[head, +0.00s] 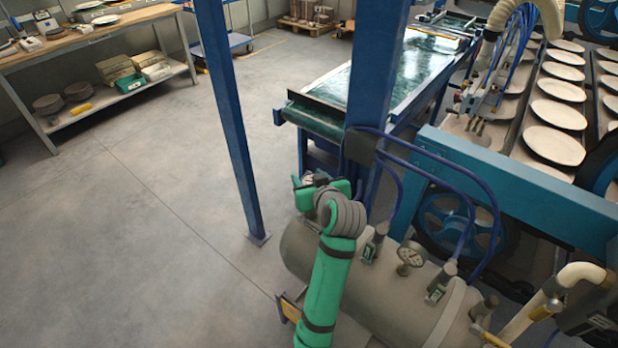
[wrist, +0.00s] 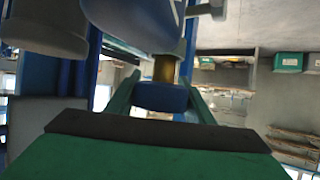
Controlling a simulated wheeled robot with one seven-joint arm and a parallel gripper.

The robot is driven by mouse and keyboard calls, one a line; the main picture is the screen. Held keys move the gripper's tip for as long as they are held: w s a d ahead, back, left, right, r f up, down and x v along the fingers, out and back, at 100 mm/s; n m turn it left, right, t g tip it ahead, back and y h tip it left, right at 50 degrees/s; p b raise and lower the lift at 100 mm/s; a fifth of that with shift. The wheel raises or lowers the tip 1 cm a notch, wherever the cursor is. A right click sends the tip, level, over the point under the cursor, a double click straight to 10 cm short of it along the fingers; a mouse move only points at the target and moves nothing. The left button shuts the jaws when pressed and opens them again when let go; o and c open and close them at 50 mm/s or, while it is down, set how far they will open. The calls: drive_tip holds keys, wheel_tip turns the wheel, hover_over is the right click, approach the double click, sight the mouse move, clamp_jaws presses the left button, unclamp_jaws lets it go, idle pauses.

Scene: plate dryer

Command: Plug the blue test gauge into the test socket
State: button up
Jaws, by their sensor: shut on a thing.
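My gripper (wrist: 160,103) is shut on the blue test gauge (wrist: 161,97), whose blue body sits between the two green fingers in the wrist view. I cannot tell whether the stem touches anything. In the head view my gripper (head: 308,183) is above the left end of the grey tank (head: 312,250), partly hidden by my wrist. A small round dial shows there. Several fittings stand on the tank; I cannot tell which is the test socket.
A fixed dial gauge (head: 410,254) stands on the tank. A blue post (head: 372,80) and blue hoses (head: 470,190) rise close behind my gripper. Another blue post (head: 228,120) stands to the left. Open floor (head: 140,230) lies left of the tank.

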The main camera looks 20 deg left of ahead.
drive_tip(key=shift+f, duration=0.5)
drive_tip(key=o, duration=0.8)
drive_tip(key=shift+o, duration=0.2)
drive_tip(key=shift+a, duration=0.1)
drive_tip(key=v, duration=1.1)
drive_tip(key=shift+w, duration=0.1)
idle(0.4)
